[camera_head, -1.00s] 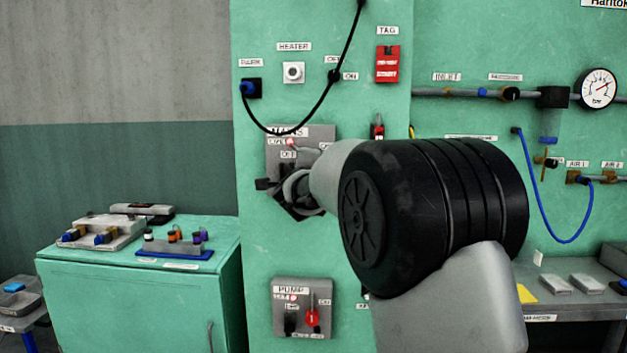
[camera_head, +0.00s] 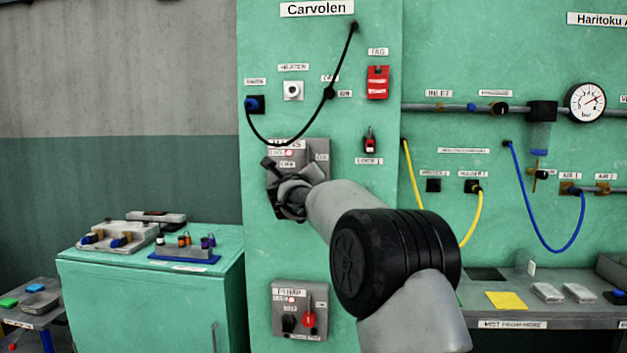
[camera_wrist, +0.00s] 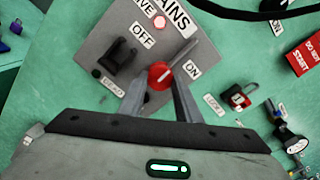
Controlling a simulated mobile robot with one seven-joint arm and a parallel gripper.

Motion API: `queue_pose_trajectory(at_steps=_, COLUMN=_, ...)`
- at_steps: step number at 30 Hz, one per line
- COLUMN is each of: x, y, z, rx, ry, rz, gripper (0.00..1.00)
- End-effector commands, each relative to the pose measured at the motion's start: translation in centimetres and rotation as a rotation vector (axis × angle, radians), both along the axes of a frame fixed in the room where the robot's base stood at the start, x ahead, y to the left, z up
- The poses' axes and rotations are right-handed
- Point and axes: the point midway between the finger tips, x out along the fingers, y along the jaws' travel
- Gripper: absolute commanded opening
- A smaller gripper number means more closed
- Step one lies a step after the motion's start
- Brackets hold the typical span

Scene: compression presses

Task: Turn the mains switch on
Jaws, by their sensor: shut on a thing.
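The mains switch panel (camera_head: 318,146) is a grey plate on the green cabinet front, mostly behind my gripper (camera_head: 288,196) in the head view. In the wrist view the mains switch has a red round hub (camera_wrist: 160,74) and a grey lever (camera_wrist: 184,53). The lever points between the OFF label (camera_wrist: 142,37) and the ON label (camera_wrist: 193,70). My gripper (camera_wrist: 160,88) is shut on the switch, one finger on each side of the red hub. The exact contact is partly hidden. A red lamp (camera_wrist: 160,21) shows by the LIVE label.
A black fitting (camera_wrist: 121,55) stands beside the switch. A red padlock (camera_head: 369,142) hangs to the right. A black cable (camera_head: 322,105) loops above the panel. The pump switch panel (camera_head: 279,325) is below. A green bench cabinet (camera_head: 140,290) stands at left.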

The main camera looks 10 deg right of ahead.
Motion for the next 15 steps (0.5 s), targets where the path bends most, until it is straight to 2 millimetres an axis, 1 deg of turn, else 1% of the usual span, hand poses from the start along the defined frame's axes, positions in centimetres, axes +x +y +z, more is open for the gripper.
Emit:
queue_pose_trajectory(at_steps=6, x=0.02, y=0.60, z=-0.02, rx=0.045, ry=-0.012, rz=0.000, gripper=0.00)
queue_pose_trajectory(at_steps=15, x=0.00, y=0.70, z=0.05, rx=0.056, ry=-0.016, rz=-0.001, gripper=0.00)
